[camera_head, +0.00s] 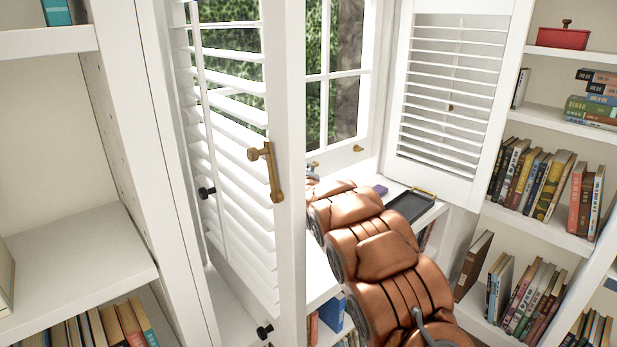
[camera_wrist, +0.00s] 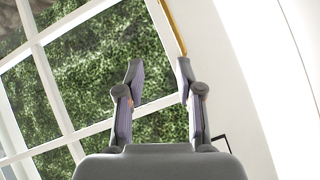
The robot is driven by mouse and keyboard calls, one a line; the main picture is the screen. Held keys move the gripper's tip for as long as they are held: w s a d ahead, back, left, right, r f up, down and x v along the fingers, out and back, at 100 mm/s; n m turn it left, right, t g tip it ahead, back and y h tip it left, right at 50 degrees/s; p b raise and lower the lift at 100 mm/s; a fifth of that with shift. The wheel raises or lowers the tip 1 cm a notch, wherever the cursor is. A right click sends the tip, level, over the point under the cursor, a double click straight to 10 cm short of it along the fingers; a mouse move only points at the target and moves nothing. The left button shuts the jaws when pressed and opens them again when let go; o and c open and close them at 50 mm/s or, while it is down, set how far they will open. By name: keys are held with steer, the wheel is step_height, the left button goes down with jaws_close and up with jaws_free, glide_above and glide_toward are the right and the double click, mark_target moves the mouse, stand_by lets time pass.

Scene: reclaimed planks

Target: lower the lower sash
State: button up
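The white window sash (camera_head: 345,128) stands behind the open shutters, with green foliage and a trunk seen through its panes. Small brass fittings (camera_head: 358,149) show low on its frame. How far the sash is raised I cannot tell. In the wrist view the white-barred window (camera_wrist: 100,75) fills the left and middle, tilted. My gripper (camera_wrist: 159,68) is open, its two grey fingers apart with nothing between them. A thin brass rod (camera_wrist: 174,27) runs down to the right fingertip; whether they touch I cannot tell. In the head view the gripper is mostly hidden by the left shutter and my copper arm.
The left louvred shutter (camera_head: 291,130) with a brass handle (camera_head: 268,170) stands close beside my arm. The right shutter (camera_head: 450,95) is folded open. A dark tray (camera_head: 409,206) and a small purple thing (camera_head: 380,190) lie below the window. Bookshelves (camera_head: 546,231) flank both sides.

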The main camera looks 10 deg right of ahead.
steer(key=w+d+f+t+h+b, duration=0.1)
steer(key=w+f, duration=0.1)
steer(key=w, duration=0.3)
steer(key=w+d+f+t+h+b, duration=0.1)
steer(key=w+d+f, duration=0.1)
steer(key=w, duration=0.4)
steer(key=shift+w+f+n+t+h, duration=0.2)
steer(key=shift+w+n+t+h, duration=0.1)
steer(key=shift+n+h, duration=0.1)
stand_by(0.7)
jaws_close()
stand_by(0.4)
stand_by(0.4)
